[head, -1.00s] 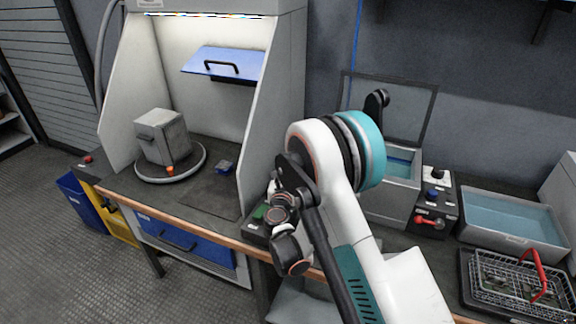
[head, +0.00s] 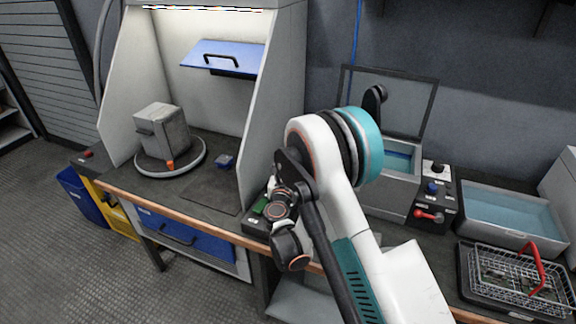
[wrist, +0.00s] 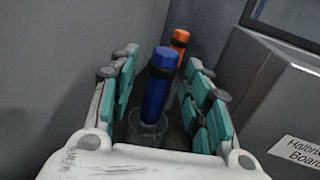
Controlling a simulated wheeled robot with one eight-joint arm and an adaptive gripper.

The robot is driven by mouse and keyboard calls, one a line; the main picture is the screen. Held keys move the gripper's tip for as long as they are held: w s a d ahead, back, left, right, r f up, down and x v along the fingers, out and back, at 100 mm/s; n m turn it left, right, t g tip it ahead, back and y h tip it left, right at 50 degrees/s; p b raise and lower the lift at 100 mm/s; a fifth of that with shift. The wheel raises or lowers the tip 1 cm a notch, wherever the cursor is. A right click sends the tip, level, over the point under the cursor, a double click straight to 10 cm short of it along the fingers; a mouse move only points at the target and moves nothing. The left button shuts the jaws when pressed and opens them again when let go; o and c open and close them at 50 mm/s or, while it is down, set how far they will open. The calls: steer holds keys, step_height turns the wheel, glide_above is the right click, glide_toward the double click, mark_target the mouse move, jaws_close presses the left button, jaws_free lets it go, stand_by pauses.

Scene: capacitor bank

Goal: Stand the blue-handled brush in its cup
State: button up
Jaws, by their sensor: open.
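In the wrist view the blue-handled brush (wrist: 158,88) stands nearly upright between the two rows of finger pads. Its lower end is in a clear cup (wrist: 148,132). My gripper (wrist: 165,68) is open, with its teal pads on either side of the blue handle and visible gaps to it. The cup's lower part is hidden by the gripper body. In the head view my arm hides the gripper, the brush and the cup.
An orange-capped handle (wrist: 179,40) stands just behind the blue one. A grey box with a label (wrist: 300,150) is close on the right, and a grey wall (wrist: 50,70) on the left. The head view shows a wire basket (head: 515,280) and a water-filled tank (head: 510,215) at right.

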step_height(320, 180, up, 10)
stand_by(0.6)
stand_by(0.5)
